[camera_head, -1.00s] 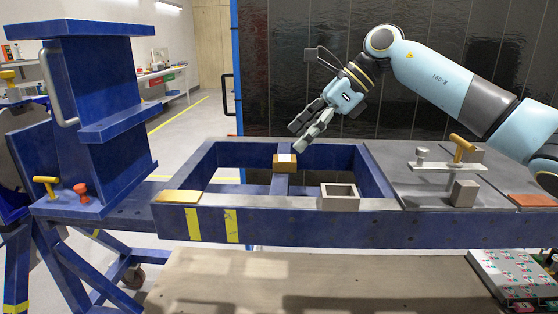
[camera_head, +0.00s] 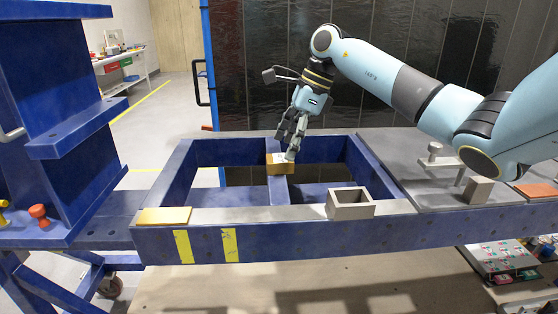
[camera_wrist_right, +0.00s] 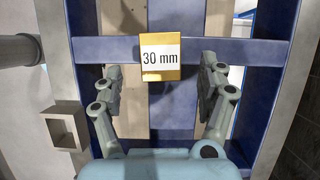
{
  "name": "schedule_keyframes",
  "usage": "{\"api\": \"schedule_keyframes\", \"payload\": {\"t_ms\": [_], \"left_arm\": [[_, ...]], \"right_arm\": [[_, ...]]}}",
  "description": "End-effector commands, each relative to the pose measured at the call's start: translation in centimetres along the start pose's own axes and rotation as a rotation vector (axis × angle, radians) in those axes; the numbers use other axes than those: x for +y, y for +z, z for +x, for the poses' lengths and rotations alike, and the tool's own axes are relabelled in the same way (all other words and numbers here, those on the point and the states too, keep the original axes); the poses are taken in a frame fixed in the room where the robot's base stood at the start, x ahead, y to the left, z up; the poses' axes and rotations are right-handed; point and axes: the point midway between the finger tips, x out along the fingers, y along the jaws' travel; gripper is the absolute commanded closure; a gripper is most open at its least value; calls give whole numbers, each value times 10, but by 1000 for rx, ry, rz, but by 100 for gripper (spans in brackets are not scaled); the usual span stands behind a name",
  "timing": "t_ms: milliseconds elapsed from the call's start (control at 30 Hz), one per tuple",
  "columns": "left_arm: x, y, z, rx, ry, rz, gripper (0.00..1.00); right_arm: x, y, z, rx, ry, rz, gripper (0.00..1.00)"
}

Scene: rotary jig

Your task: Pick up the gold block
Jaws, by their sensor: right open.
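The gold block (camera_head: 280,168) sits on the blue crossbar in the middle of the frame-shaped jig (camera_head: 215,215). In the right wrist view the gold block (camera_wrist_right: 160,57) shows a white top marked "30 mm". My right gripper (camera_head: 286,155) is at the block from above and behind, its fingers pointing down. In the right wrist view the right gripper (camera_wrist_right: 158,75) has its two fingers wide apart, and the block shows between and just beyond their tips. Nothing is held. My left gripper is not in view.
A grey hollow square block (camera_head: 350,211) stands on the jig's front rail, right of the gold block. A flat gold plate (camera_head: 164,216) lies at the front left corner. A grey plate (camera_head: 400,150) with a clamp lies at right. The blue column (camera_head: 50,120) stands at left.

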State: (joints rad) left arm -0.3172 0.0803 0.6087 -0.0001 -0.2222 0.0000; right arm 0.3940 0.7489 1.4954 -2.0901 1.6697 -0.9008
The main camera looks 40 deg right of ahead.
Motion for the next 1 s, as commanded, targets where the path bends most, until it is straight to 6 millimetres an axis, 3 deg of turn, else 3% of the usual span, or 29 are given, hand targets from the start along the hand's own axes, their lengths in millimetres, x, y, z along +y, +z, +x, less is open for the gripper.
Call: {"api": "schedule_keyframes", "payload": {"t_ms": [233,500,700,1000], "left_arm": [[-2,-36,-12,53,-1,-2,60],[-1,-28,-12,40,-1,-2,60],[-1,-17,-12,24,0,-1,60],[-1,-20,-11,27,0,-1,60]], "right_arm": [[-1,3,33,-2,1,1,25],[-1,2,36,-1,0,0,26],[-1,2,36,-1,0,0,52],[-1,2,36,-1,0,0,92]]}}
